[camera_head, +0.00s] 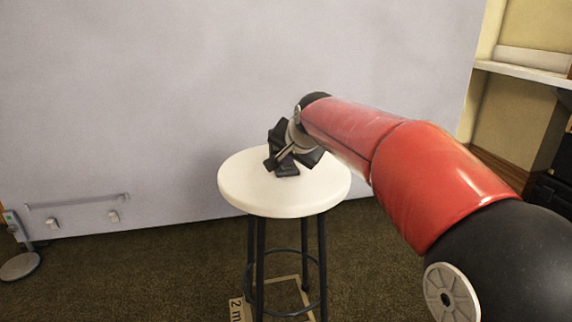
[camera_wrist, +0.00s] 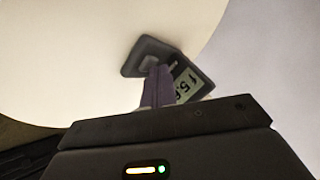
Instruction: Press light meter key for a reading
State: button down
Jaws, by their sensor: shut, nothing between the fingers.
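The light meter (camera_wrist: 133,61) is a dark grey device lying on the round white stool top (camera_head: 240,185). In the wrist view its lit display (camera_wrist: 188,84) shows dark characters that look like "f 5", with the rest cut off or covered. A lighter grey patch shows near its other end. My gripper (camera_wrist: 162,70) is shut and empty, with its fingertips over the middle of the meter. The fingers hide part of the meter, and I cannot tell whether they touch it. In the head view my gripper (camera_head: 284,160) is low over the stool top, and the meter is hard to tell from the dark fingers.
The stool's dark legs stand on brown carpet (camera_head: 150,270) by a pale grey backdrop (camera_head: 150,90). A stand base (camera_head: 20,265) is at the far left. A shelf (camera_head: 525,72) is at the right. The stool top around the meter looks clear.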

aim_at(289, 171)
jog(key=shift+r, duration=0.1)
jog(key=shift+r+p, duration=0.75)
jog(key=shift+p, duration=0.05)
notch_tip(289, 171, up, 5)
jog(key=p, duration=0.4)
dwell(0.6)
jog(key=s+d+r+n+g+h+p, duration=0.1)
jog(key=s+d+p, duration=0.2)
jog(key=s+d, duration=0.45)
jog(key=s+d+n+h+p, duration=0.15)
jog(key=s+d, duration=0.25)
jog(key=s, duration=0.6)
jog(key=s+d+f+n+g+p, duration=0.1)
jog(key=s+d+f, duration=0.2)
jog(key=s, duration=0.5)
jog(key=s+d+f+n+g+p, duration=0.1)
jog(key=s+d+f+p, duration=0.1)
jog(key=s, duration=0.7)
notch_tip(289, 171, down, 2)
jog(key=shift+d+f+h, duration=0.1)
jog(key=shift+d+h, duration=0.35)
jog(key=shift+d, duration=0.2)
